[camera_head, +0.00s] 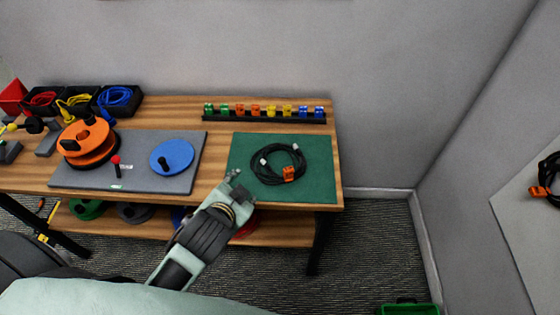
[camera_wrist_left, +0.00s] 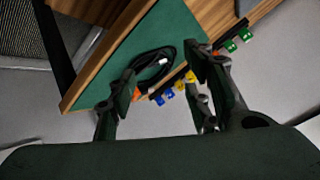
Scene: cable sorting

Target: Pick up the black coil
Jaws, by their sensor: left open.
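The black coil (camera_head: 268,176) lies on the green mat (camera_head: 322,187) at the right end of the wooden table, with an orange tag and pale connector ends. My left gripper (camera_head: 236,181) is at the mat's front left corner, to the left of the coil and apart from it in the head view. In the left wrist view the coil (camera_wrist_left: 152,62) shows beyond and between the open fingers of my left gripper (camera_wrist_left: 160,75), partly hidden by one finger. My right gripper is not in view.
A rack of coloured clips (camera_head: 264,117) stands behind the mat. A grey board (camera_head: 135,178) with an orange reel (camera_head: 88,140) and a blue disc (camera_head: 180,155) lies to the left. Bins of coloured cables (camera_head: 118,100) stand at the back left. A green crate (camera_head: 408,309) is on the floor.

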